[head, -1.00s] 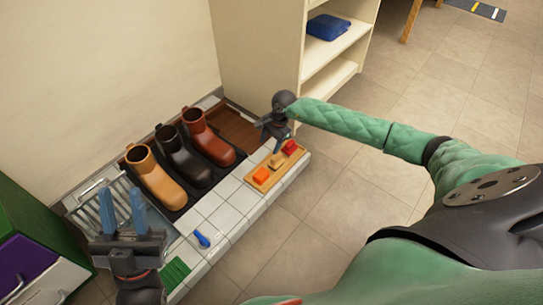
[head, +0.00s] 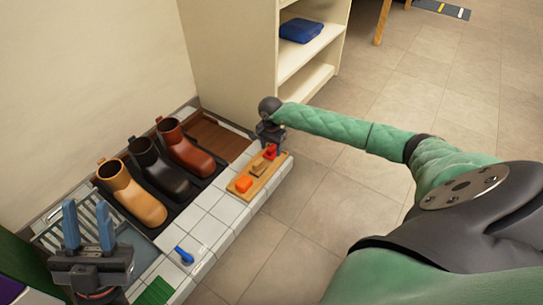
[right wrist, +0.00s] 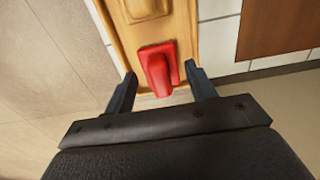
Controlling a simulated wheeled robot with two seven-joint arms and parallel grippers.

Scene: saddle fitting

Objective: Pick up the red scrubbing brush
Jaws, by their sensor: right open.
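The red scrubbing brush (head: 270,152) sits at the far end of a wooden tray (head: 237,191). In the right wrist view the red brush (right wrist: 158,68) lies in the tray (right wrist: 184,22), with its narrow end toward my gripper. My right gripper (right wrist: 160,90) is open, with one finger on each side of the brush's near end and gaps on both sides. In the head view my right gripper (head: 271,135) is over the brush and partly hides it. My left gripper (head: 88,226) is open and empty at the lower left, fingers pointing up.
An orange brush (head: 243,185) and a tan brush (head: 258,169) share the tray. Tan (head: 130,195), black (head: 158,168) and brown (head: 185,149) boots stand to the left. A blue-handled tool (head: 184,255) lies on the white tiles. A cream shelf (head: 305,62) stands behind.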

